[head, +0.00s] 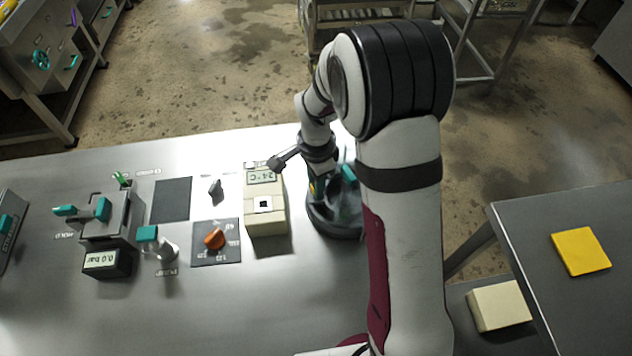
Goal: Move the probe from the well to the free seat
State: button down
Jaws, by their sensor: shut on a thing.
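My gripper (315,182) points down at the right end of the steel bench, under my dark wrist. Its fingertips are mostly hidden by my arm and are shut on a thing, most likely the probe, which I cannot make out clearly. A dark round vessel (334,228) stands just below and right of the gripper, with teal parts inside, partly behind my arm. I cannot tell which opening is the well or the free seat.
An orange knob (214,239) on a dark plate, a small dark lever (215,188), a dark pad (171,200) and a valve block with a 0.0 bar gauge (107,264) lie left. A side table at right holds a yellow pad (581,251).

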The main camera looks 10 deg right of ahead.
jog(key=shift+f, duration=0.3)
jog(key=shift+f, duration=0.1)
dwell(0.4)
jog(key=shift+c, duration=1.1)
grip_release()
jog(key=shift+r, duration=3.5)
